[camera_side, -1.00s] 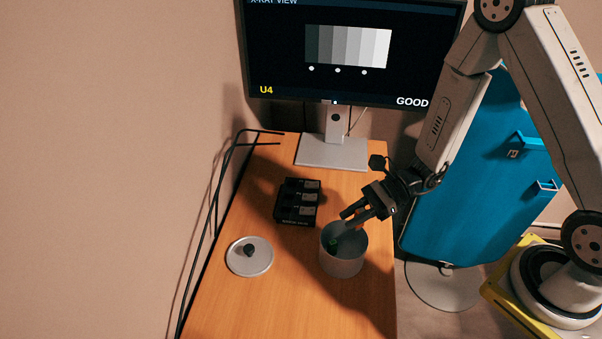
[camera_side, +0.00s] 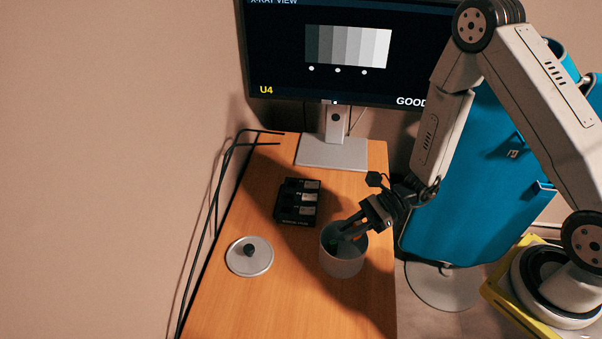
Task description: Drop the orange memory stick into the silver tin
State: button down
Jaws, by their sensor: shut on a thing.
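The silver tin (camera_side: 341,264) stands open on the desk, right of centre. A small green thing (camera_side: 333,246) shows inside its mouth. My gripper (camera_side: 342,236) reaches down into the tin from the upper right, its fingertips below the rim. It is shut on the small green thing, as far as I can see; the fingertips are dark and partly hidden by the tin. I see no orange memory stick anywhere in view.
A round silver lid (camera_side: 249,262) with a black knob lies left of the tin. Black cables (camera_side: 222,182) run along the left desk edge. The front desk is clear.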

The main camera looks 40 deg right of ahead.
jog(key=shift+f, duration=1.15)
jog(key=c, duration=0.5)
grip_release()
jog(key=shift+r, duration=0.1)
notch_tip(320, 180, up, 7)
dwell(0.6)
